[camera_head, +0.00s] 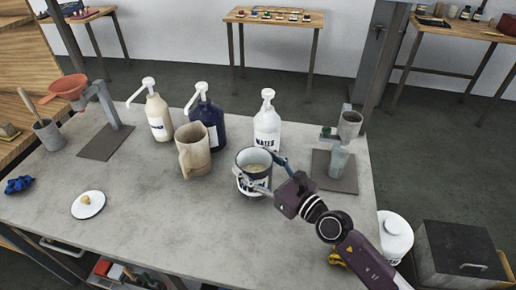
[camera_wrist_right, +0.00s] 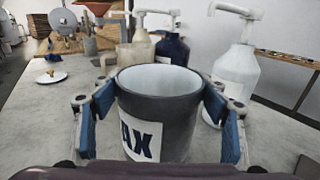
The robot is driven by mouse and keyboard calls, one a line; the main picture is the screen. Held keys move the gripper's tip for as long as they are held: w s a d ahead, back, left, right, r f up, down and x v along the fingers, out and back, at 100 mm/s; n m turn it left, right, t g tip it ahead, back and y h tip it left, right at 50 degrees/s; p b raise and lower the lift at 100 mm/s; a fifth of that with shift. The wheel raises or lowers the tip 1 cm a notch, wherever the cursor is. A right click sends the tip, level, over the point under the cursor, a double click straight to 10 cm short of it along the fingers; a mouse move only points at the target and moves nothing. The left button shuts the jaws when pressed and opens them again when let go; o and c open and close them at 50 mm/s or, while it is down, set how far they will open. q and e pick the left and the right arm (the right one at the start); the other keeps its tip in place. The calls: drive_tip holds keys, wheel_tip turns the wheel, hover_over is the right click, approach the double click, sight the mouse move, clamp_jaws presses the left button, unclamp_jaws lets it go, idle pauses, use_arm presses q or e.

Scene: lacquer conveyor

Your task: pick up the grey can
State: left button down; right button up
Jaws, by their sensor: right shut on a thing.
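The grey can (camera_head: 254,158) has a light inside and a white label. In the wrist view the can (camera_wrist_right: 178,110) stands upright between the blue finger pads, and its label reads "AX". My right gripper (camera_head: 262,178) is shut on the can, one finger on each side, over the middle of the grey table (camera_head: 130,215). The can's base is hidden in the wrist view, so I cannot tell whether it touches the table. My left gripper is not in view.
Behind the can stand a beige pitcher (camera_head: 194,155), a white pump bottle (camera_head: 267,125), a dark blue pump bottle (camera_head: 208,122) and a cream one (camera_head: 158,118). A stand with cups (camera_head: 340,160) is at right. The table's front left is mostly clear around a white dish (camera_head: 88,206).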

drive_tip(key=s+a+p, duration=0.1)
drive_tip(key=s+a, duration=0.1)
drive_tip(key=s, duration=0.8)
drive_tip(key=shift+s+r, duration=0.15)
